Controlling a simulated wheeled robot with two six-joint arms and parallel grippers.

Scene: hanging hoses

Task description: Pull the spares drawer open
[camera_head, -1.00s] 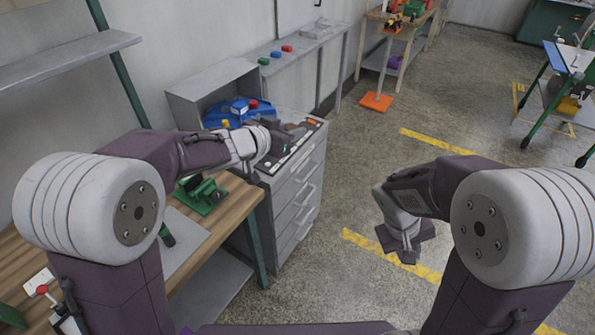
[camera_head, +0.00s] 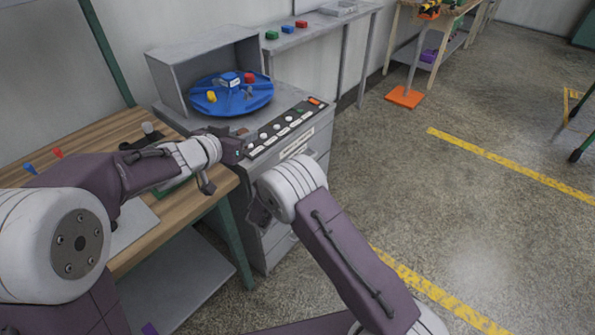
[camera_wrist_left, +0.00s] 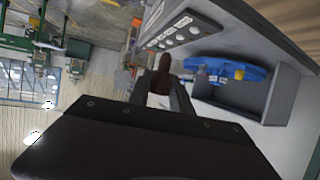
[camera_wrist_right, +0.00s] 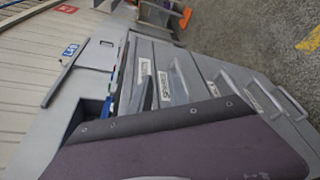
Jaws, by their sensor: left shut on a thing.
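The grey drawer cabinet (camera_head: 318,140) stands beyond the wooden bench. In the right wrist view its drawer fronts are stacked sideways, and one label, seemingly SPARES (camera_wrist_right: 164,86), sits between my right gripper's fingers (camera_wrist_right: 158,82). Those fingers look spread, with no held thing visible; contact with a handle cannot be told. My left gripper (camera_head: 238,149) is at the cabinet top's front edge, beside the button panel (camera_head: 285,128). In the left wrist view it is shut on a small brown piece (camera_wrist_left: 163,64).
A blue round tray (camera_head: 232,96) with coloured pieces stands on the cabinet before a grey open box (camera_head: 170,85). A shelf (camera_head: 330,22) with coloured blocks is behind. The floor right of the cabinet is clear.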

